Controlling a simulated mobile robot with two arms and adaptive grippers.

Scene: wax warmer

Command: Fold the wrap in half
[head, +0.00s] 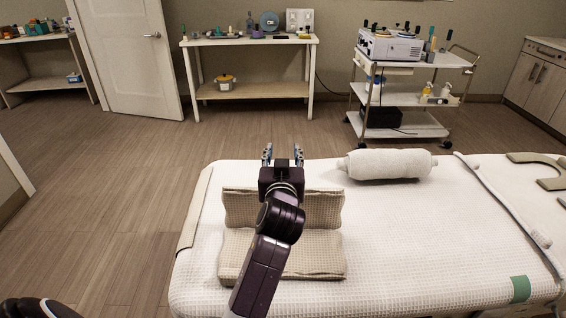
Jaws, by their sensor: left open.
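The wrap (325,256) is a beige, waffle-textured cloth on the left part of the white-covered bed (415,235). A crease runs across its middle. Its far part looks tilted up, and its near part lies flat with a thick, layered front edge. My left gripper (283,155) is open, with its two fingers pointing away past the wrap's far edge. Nothing shows between the fingers. My left arm covers the middle of the wrap, and I cannot tell whether the gripper touches it. My right gripper is not in view.
A rolled white towel (390,164) lies on the bed, right of the gripper. A white strap-like strip (505,198) crosses the bed's right side. A wooden table (250,42) and a wheeled trolley (408,92) stand behind. Bare bed lies right of the wrap.

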